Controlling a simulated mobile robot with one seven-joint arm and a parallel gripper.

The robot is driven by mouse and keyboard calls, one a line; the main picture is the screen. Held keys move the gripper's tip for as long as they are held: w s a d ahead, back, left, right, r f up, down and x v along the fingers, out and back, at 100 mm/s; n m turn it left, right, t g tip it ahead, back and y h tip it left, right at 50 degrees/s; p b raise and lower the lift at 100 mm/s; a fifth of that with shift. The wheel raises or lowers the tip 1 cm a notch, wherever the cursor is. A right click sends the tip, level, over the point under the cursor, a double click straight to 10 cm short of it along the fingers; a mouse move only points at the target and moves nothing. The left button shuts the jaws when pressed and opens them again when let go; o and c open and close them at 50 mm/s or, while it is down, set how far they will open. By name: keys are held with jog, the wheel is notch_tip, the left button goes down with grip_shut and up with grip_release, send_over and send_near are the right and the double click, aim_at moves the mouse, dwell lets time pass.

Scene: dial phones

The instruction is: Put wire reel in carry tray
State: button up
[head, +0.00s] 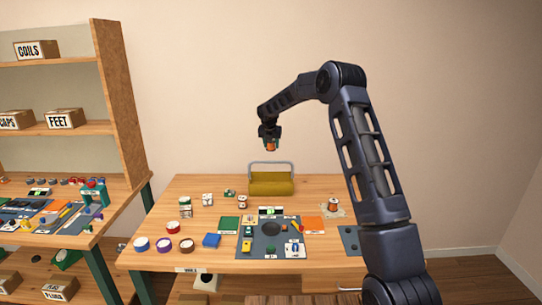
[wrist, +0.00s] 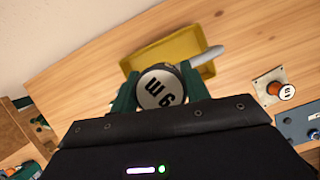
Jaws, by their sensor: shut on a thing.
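My gripper (head: 270,138) is above the table, shut on a wire reel (head: 271,147) with orange wire. In the wrist view the reel's round white top (wrist: 160,88), with dark lettering, sits between the green fingers of the gripper (wrist: 157,84). The carry tray (head: 271,186) is olive yellow with a grey bar handle and stands at the back of the table, below the gripper. It also shows in the wrist view (wrist: 183,48), partly hidden behind the reel and fingers. The held reel is clear above the tray in the head view.
Another orange reel (head: 333,203) stands on a pale square pad to the right. A dark work mat (head: 260,251) with small parts lies in front of the tray. Several round tubs, including a red one (head: 172,227), stand at the left. Shelves (head: 60,95) rise further left.

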jog(key=shift+f, duration=2.95)
jog(key=o, duration=1)
jog(key=shift+f, duration=0.1)
jog(key=shift+o, duration=0.2)
